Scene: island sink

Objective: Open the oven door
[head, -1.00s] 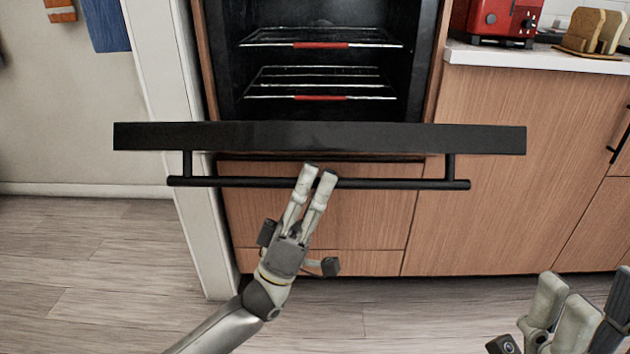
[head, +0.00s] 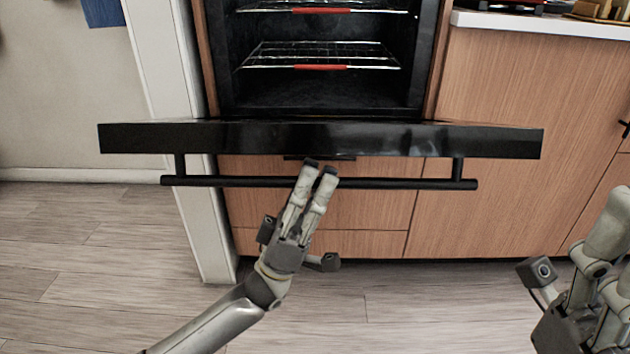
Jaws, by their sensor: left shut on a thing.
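The black oven door (head: 400,140) is swung down and out, seen nearly edge-on from above in the head view. Its black bar handle (head: 400,184) runs along the near side. My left gripper (head: 319,172) is at the middle of the handle, its fingers shut on the bar. The oven cavity (head: 320,85) is open behind the door, with wire racks (head: 320,55) that have red front strips. My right gripper (head: 600,290) is at the lower right, away from the door and cut by the frame edge; its fingertips are not clear.
Wooden cabinets (head: 530,140) with a white countertop (head: 550,22) stand right of the oven. A white wall end (head: 165,120) stands to its left. The wooden floor (head: 80,260) in front is clear.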

